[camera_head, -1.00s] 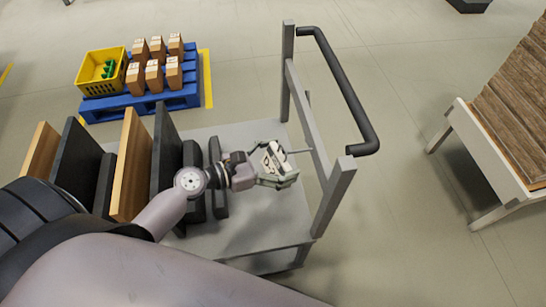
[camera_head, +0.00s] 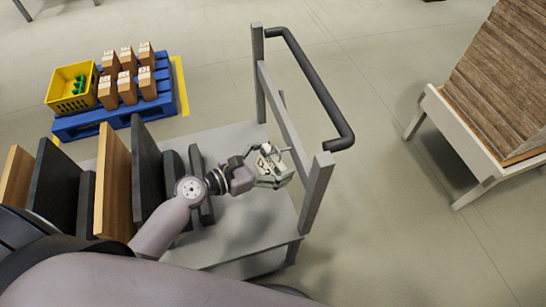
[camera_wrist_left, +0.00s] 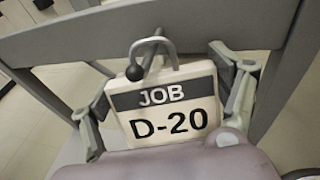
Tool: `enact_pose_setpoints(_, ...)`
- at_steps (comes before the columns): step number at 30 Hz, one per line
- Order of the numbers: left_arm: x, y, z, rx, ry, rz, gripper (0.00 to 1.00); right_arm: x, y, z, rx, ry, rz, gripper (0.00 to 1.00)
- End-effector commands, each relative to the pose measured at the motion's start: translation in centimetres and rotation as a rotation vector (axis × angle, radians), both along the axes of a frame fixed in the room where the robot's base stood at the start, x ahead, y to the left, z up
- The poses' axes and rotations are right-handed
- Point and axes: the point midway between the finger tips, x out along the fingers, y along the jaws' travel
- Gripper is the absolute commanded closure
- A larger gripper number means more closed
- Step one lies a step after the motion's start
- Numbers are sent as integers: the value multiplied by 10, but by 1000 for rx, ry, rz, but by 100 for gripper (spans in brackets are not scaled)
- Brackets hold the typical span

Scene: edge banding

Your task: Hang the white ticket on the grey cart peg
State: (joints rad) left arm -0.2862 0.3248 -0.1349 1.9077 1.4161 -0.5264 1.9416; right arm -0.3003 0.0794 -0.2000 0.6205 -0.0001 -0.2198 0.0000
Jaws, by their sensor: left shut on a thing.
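The grey cart peg (camera_wrist_left: 151,57) ends in a dark ball (camera_wrist_left: 134,72) and sticks out from the cart's crossbar (camera_wrist_left: 230,22). In the left wrist view, peg and loop overlap just above the ticket; I cannot tell whether the peg passes through the loop. My right gripper is not in view.
The grey cart (camera_head: 235,225) has upright posts and a dark handle (camera_head: 318,85). Dark and wooden boards (camera_head: 112,180) stand on its left part. A blue pallet (camera_head: 165,105) with cartons and a yellow crate (camera_head: 70,97) lies behind. A stand with wooden boards (camera_head: 500,85) is at right.

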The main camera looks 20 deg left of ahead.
Motion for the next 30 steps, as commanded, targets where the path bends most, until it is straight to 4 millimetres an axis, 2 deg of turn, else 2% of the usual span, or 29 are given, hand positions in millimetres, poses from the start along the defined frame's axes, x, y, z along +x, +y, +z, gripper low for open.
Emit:
enact_pose_setpoints(12, 0, 0, 0, -1, 1, 0, 32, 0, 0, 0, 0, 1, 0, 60)
enact_pose_setpoints(13, 0, 0, 0, -1, 1, 0, 17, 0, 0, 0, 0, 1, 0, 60)
enact_pose_setpoints(20, 0, 0, 0, -1, 1, 0, 1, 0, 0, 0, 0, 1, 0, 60)
enact_pose_setpoints(30, -1, 0, 0, -1, 1, 0, 0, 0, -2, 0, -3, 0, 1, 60)
